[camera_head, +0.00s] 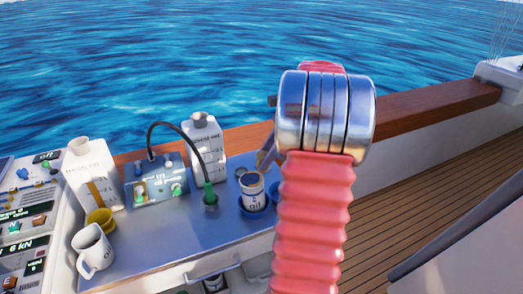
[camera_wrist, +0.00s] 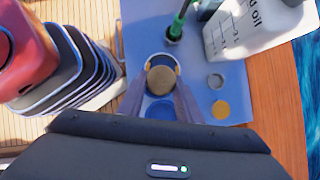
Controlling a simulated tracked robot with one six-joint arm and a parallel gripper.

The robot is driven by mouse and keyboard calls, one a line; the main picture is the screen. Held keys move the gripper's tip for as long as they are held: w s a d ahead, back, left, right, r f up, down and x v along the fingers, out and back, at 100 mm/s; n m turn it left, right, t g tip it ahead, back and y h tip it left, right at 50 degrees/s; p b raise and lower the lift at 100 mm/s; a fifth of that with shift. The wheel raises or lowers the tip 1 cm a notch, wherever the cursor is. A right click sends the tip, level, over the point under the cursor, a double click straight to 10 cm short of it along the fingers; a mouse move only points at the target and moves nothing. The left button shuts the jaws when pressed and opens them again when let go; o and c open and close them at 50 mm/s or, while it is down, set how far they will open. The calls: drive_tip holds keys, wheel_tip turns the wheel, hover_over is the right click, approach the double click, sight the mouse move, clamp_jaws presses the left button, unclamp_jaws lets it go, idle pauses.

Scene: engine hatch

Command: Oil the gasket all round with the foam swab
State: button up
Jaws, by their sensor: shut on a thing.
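In the wrist view my gripper (camera_wrist: 161,90) is shut on a round brown thing, taken to be the foam swab (camera_wrist: 162,81), seen nearly end-on between the fingertips. It lines up with the oil cup (camera_wrist: 161,58), whose pale rim shows around it. In the head view the white and blue oil cup (camera_head: 252,195) stands on the blue-grey counter, and part of my gripper (camera_head: 266,156) shows just above its rim. My own arm hides the rest of the gripper. I cannot tell whether the swab touches the oil. I cannot make out the gasket.
A white oil bottle (camera_head: 205,146), a labelled canister (camera_head: 90,176), a control box (camera_head: 157,180) and a white mug (camera_head: 93,248) stand on the counter (camera_head: 160,245). A black cable (camera_head: 183,131) arches to a green plug. A wooden rail (camera_head: 440,112) runs behind.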

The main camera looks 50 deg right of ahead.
sight(260, 154)
drive_tip(key=shift+r, duration=1.9)
drive_tip(key=shift+w, duration=0.1)
